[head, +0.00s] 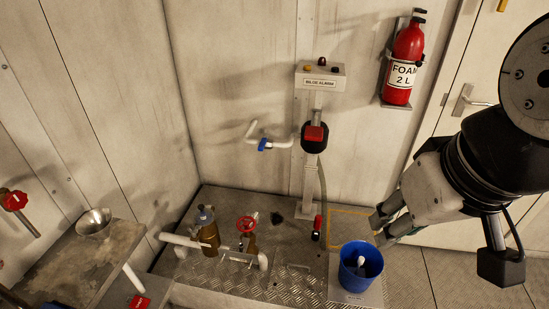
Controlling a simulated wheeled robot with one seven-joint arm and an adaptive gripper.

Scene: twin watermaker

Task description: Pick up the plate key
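My gripper (379,228) comes in from the right in the head view, with its fingers pointing left and down. Its fingertips stand apart with nothing visible between them. They appear just above and behind the blue bucket (350,280) in the picture; the depth is hard to judge. I cannot identify the plate key for certain. A small upright red and black piece (317,228) stands at the foot of the post, left of my gripper, and could be it. A pale object (360,264) is inside the bucket.
A yellow-outlined square (348,212) marks the floor behind the bucket. A post with a labelled box (320,76) stands at the wall. Pipes with a red valve wheel (247,224) and a brown bottle-like vessel (208,236) are at left. A workbench (70,262) holds a metal funnel (94,222).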

